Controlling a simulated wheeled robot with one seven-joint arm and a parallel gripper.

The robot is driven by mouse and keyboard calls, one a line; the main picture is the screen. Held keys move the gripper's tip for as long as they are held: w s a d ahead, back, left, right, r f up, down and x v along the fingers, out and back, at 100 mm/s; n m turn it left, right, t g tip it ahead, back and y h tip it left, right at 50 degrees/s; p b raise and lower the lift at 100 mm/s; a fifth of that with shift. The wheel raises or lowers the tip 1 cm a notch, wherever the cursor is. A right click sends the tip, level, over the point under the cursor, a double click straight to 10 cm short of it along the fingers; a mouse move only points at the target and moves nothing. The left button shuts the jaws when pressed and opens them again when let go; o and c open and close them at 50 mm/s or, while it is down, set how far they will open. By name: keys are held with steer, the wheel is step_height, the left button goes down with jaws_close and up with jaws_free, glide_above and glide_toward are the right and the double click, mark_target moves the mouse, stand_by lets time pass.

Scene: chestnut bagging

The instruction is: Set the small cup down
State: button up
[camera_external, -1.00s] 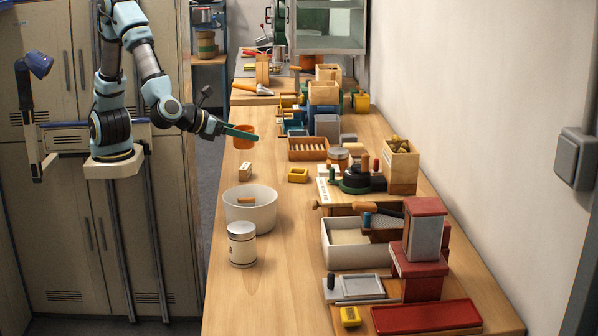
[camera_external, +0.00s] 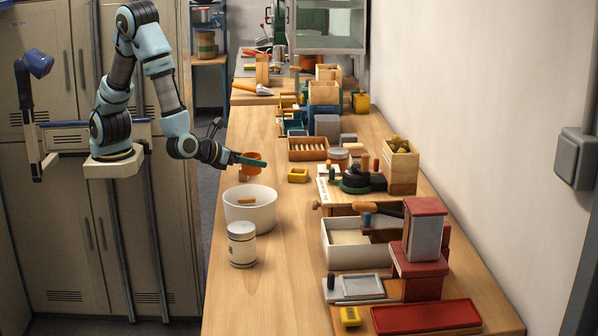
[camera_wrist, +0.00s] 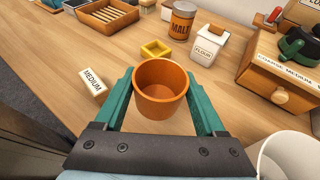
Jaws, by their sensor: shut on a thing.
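The small orange cup (camera_external: 253,168) is upright in my gripper (camera_external: 248,160), over the left part of the wooden bench. In the wrist view the cup (camera_wrist: 160,105) sits between the two green fingers, which are shut on its sides. Its opening faces the camera and the inside looks empty. The cup's base is low over the wood; I cannot tell whether it touches.
A block marked MEDIUM (camera_wrist: 94,83) stands just left of the cup. A white bowl (camera_external: 250,213) and a lidded white jar (camera_external: 241,245) stand nearer the camera. A yellow tray (camera_external: 298,175) lies to the right.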

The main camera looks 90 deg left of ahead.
steer(key=shift+f, duration=3.15)
steer(key=shift+f, duration=0.15)
steer(key=o, duration=1.3)
steer(key=shift+o, duration=0.2)
